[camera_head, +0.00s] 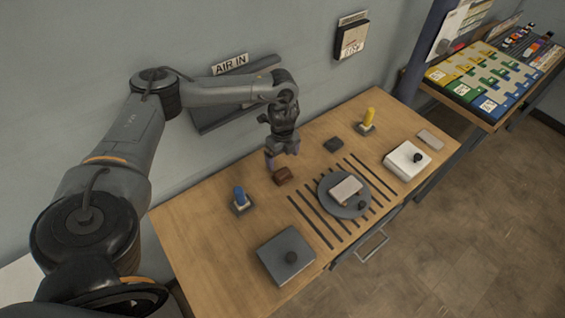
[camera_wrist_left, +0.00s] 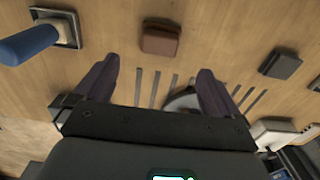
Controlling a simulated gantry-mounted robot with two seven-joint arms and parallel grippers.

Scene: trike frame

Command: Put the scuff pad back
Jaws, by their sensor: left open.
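A small reddish-brown block (camera_head: 282,176), which looks like the scuff pad, lies on the wooden bench, left of the slotted area. It also shows in the left wrist view as a brown block (camera_wrist_left: 160,40), just beyond the fingertips. My left gripper (camera_head: 281,158) points down close behind and above this block. Its two fingers (camera_wrist_left: 157,66) are apart with nothing between them. I cannot tell how high the fingertips are above the bench. My right gripper is not in view.
A blue-handled tool (camera_head: 239,196) stands left and a yellow one (camera_head: 368,117) at the back. A grey disc (camera_head: 327,194) with a pale block sits over the slots. A dark block (camera_head: 333,144), grey box (camera_head: 286,257) and white box (camera_head: 407,164) stand around.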

